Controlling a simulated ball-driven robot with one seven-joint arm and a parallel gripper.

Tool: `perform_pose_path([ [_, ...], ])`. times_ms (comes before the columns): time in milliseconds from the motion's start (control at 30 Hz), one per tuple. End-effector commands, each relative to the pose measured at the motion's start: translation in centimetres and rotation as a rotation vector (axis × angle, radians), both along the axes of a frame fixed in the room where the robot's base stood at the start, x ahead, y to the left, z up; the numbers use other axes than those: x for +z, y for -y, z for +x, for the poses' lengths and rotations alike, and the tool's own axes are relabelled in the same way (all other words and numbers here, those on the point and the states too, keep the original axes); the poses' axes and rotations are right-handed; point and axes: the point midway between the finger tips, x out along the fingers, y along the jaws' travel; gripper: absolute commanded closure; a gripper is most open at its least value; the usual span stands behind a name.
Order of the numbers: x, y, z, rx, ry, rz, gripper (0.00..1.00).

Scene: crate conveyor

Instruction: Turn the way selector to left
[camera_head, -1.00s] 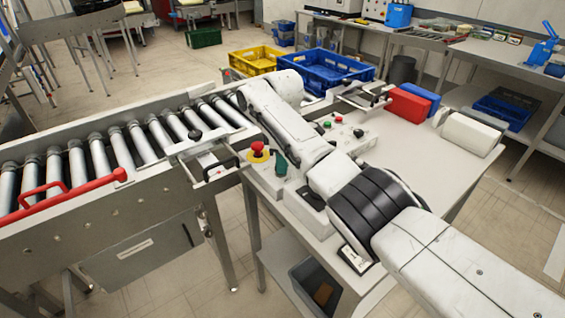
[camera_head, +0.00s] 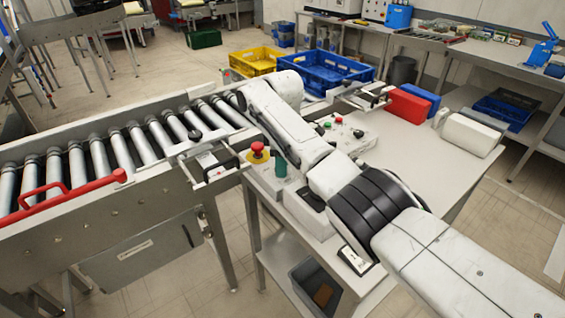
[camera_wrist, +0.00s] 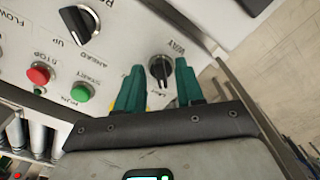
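The way selector (camera_wrist: 160,68) is a black rotary knob on a light panel, with the word WAY printed beside it in the wrist view. Its grip runs roughly up and down in that picture. I cannot tell surely which setting it points to. My gripper (camera_wrist: 160,84) has two green fingers, apart, one on each side of the knob. A gap shows between each finger and the knob. In the head view a green finger of my gripper (camera_head: 280,167) shows beside my arm, and I cannot make out the selector there.
The panel also bears a red button (camera_wrist: 38,74), a green button (camera_wrist: 80,92) and another black knob (camera_wrist: 80,22). A red mushroom button (camera_head: 257,149) stands close to my gripper. The roller conveyor (camera_head: 110,150) lies to the left, and blue (camera_head: 325,72) and yellow (camera_head: 252,62) crates behind.

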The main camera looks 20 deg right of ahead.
Motion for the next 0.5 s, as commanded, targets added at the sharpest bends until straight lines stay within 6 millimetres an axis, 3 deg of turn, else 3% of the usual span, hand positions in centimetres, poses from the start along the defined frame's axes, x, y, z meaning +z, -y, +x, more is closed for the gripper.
perform_pose_path([
  [167,0.8,0.0,0.0,0.000,0.001,0.000,0.63],
  [500,6.9,0.0,0.1,0.000,0.004,0.000,0.63],
])
